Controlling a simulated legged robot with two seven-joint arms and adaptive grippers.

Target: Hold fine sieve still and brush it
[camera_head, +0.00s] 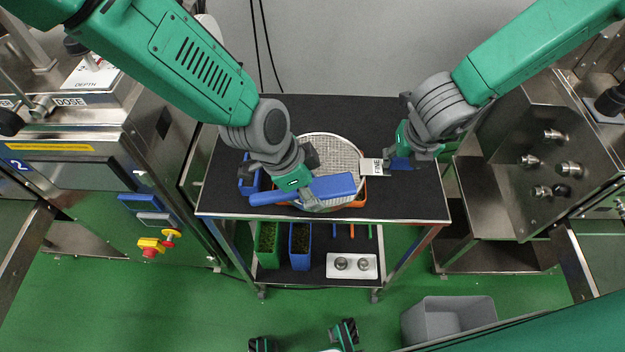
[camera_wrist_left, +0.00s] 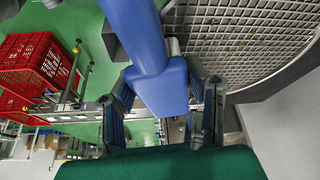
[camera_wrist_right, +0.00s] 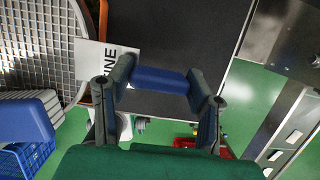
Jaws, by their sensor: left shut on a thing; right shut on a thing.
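The fine sieve (camera_head: 332,146) is a round wire mesh with a "FINE" label (camera_head: 376,168) by its blue handle (camera_wrist_right: 160,80). It lies over an orange-rimmed container (camera_head: 352,203) on the black tabletop. My right gripper (camera_head: 404,152) is shut on the sieve's handle, right of the mesh. My left gripper (camera_head: 298,180) is shut on a blue brush (camera_head: 330,187) over the front of the sieve. The brush also shows in the left wrist view (camera_wrist_left: 160,88), beside the mesh (camera_wrist_left: 245,40). In the right wrist view, pale bristles (camera_wrist_right: 28,95) show near the mesh; contact is unclear.
The black table (camera_head: 420,202) has free room at its right and back. A blue container (camera_head: 247,178) sits left of the sieve. The lower shelf holds green (camera_head: 267,240) and blue (camera_head: 300,245) bins and a white tray (camera_head: 352,275). Steel machines flank the table.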

